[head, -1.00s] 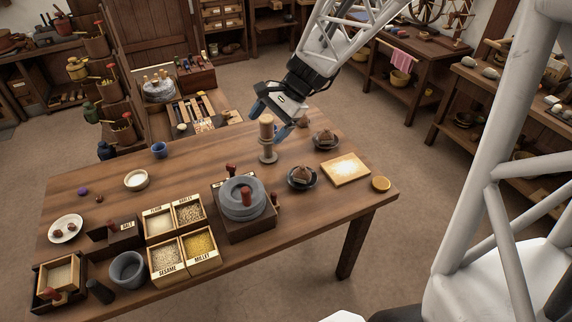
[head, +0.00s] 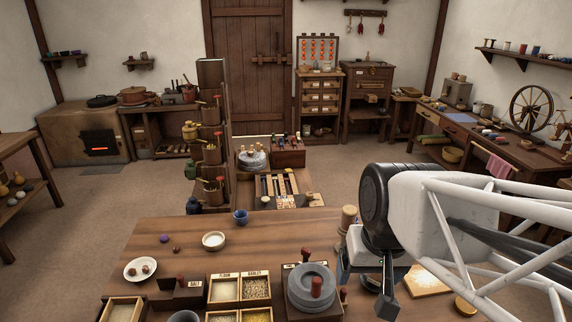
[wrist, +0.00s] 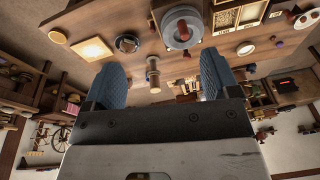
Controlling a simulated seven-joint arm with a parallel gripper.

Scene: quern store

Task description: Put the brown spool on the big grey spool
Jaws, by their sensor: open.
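A tan-brown spool (head: 348,215) shows its upper part in the head view, beside my arm. In the wrist view the brown spool (wrist: 154,87) appears stacked in line with a grey, flanged spool-like piece (wrist: 153,64); exact contact is hard to tell. My gripper (head: 366,282) is open, above the right part of the table. In the wrist view its two blue fingers (wrist: 158,68) are wide apart, with the stack visible between them and nothing held.
The wooden table (head: 290,235) carries a grey quern (head: 311,285), grain boxes (head: 255,287), a white bowl (head: 213,241), a blue cup (head: 240,217) and a tan board (head: 428,281). Small spools stand on a wall shelf (head: 520,56). The table's back middle is clear.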

